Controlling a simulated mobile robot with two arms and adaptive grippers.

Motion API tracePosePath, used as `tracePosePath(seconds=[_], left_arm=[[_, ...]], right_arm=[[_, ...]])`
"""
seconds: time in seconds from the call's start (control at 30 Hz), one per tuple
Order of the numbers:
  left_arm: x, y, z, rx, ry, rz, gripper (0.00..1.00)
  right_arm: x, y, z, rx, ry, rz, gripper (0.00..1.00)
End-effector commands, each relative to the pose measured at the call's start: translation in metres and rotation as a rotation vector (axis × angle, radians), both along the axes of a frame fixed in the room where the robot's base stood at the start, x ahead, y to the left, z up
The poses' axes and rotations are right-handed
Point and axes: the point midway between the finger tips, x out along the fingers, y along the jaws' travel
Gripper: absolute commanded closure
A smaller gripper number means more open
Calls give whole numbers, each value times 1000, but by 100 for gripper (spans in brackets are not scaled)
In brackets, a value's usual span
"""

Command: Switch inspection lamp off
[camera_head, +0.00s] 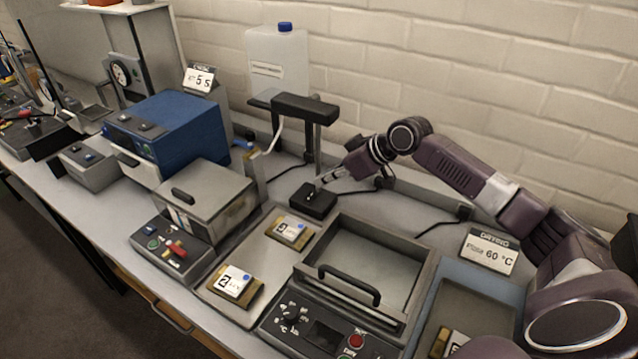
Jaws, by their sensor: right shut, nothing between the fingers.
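The inspection lamp (304,106) is a dark bar-shaped head on an upright post, standing at the back of the bench before the wall. A small black switch box (313,201) sits on the bench below it, with a small light part on its top. My right gripper (322,181) is shut and empty, its fingertips at the top of the switch box. I cannot tell whether they touch the switch. Whether the lamp is lit is not clear from this view. My left gripper is not in view.
A tray with two labelled cards (237,284) lies left of an open-framed unit with a black handle (349,285). A blue box (168,132) and a grey lidded box (205,199) stand left. A "60 °C" sign (489,252) stands right, below my right arm. Cables run along the wall.

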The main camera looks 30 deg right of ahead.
Motion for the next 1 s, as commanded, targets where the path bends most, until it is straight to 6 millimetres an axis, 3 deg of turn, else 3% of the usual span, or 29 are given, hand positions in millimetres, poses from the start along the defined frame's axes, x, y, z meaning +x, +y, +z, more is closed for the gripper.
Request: tracePosePath(seconds=[0.03, 0.33, 1.0], left_arm=[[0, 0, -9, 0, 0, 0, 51], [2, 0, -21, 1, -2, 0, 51], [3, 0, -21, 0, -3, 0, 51]], right_arm=[[-9, -4, 4, -5, -2, 1, 100], [-39, -16, 38, -1, -1, 1, 100], [-43, -16, 45, 1, -1, 1, 100]])
